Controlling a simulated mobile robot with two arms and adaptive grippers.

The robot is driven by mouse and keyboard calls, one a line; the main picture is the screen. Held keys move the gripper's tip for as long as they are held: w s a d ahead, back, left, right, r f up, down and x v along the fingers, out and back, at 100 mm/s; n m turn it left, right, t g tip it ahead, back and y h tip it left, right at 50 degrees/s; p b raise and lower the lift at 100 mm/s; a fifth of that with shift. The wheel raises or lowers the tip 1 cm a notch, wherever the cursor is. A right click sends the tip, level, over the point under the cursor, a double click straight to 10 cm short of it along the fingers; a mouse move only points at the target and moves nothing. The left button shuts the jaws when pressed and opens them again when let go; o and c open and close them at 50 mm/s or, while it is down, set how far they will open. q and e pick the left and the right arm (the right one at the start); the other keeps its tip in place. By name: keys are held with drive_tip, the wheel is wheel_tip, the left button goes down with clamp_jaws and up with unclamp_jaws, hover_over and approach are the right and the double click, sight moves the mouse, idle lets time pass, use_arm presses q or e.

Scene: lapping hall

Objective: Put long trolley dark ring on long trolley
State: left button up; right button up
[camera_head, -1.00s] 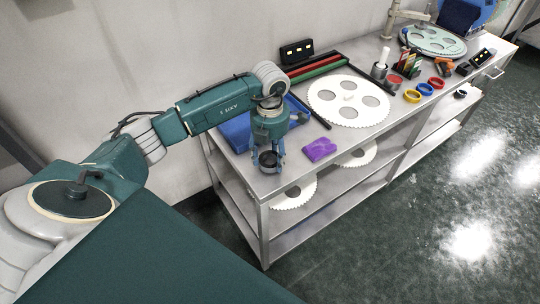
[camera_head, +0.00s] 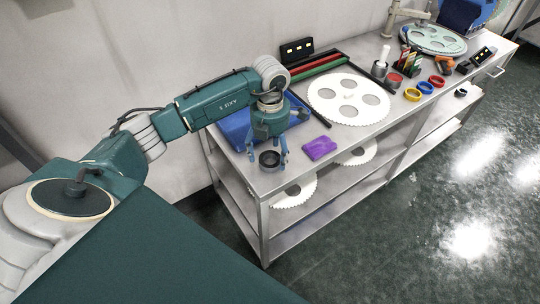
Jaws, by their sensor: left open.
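The long trolley (camera_head: 238,172) is a steel bench with shelves, running from the centre to the upper right. A dark ring (camera_head: 269,160) sits on its top near the left front corner. My left gripper (camera_head: 268,157) points down over the ring, its blue fingers spread open on either side. The ring appears to rest on the top and to be clear of the fingers, though contact is hard to judge. My right gripper is out of view.
A purple cloth (camera_head: 320,148) lies right of the gripper, and a blue tray or box (camera_head: 237,132) stands behind it. A large white toothed disc (camera_head: 348,116) lies further right. Coloured rings, including a yellow one (camera_head: 412,95), and a black ring (camera_head: 460,93) lie beyond.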

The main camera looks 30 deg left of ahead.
use_arm(q)
wheel_tip(320, 180, up, 11)
drive_tip(key=b, duration=0.1)
drive_tip(key=shift+f, duration=0.2)
idle(0.8)
